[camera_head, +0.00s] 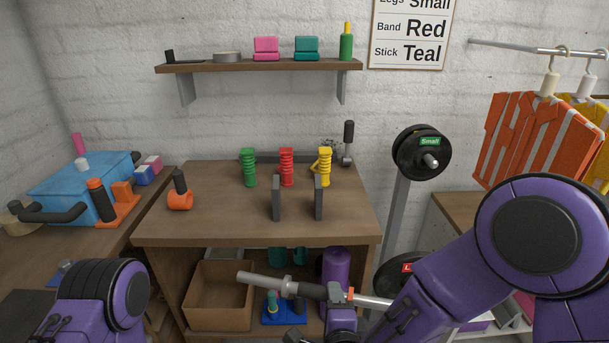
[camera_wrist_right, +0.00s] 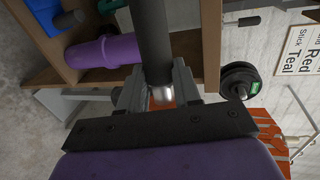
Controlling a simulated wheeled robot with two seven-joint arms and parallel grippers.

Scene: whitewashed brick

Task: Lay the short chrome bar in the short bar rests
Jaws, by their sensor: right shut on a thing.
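The short chrome bar (camera_head: 370,299) is held by my right gripper (camera_head: 338,294). It has a grey left end, a dark middle stretch and a bright chrome right part. It lies nearly level, tilted slightly, in front of and below the tabletop edge. In the right wrist view, the gripper (camera_wrist_right: 160,90) is shut across the bar (camera_wrist_right: 153,40), whose dark stretch runs upward. Two dark upright plates, apparently the short bar rests, stand apart on the table: left plate (camera_head: 277,198), right plate (camera_head: 319,197). Nothing lies across them. My left arm shows at lower left; its gripper is out of view.
The wooden table (camera_head: 215,225) has green (camera_head: 248,167), red (camera_head: 286,167) and yellow (camera_head: 324,166) coiled items behind the rests. An orange-based handle (camera_head: 180,198) stands left. Below are a cardboard box (camera_head: 218,296) and purple cylinder (camera_head: 336,265). A weight-plate stand (camera_head: 400,210) is right.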

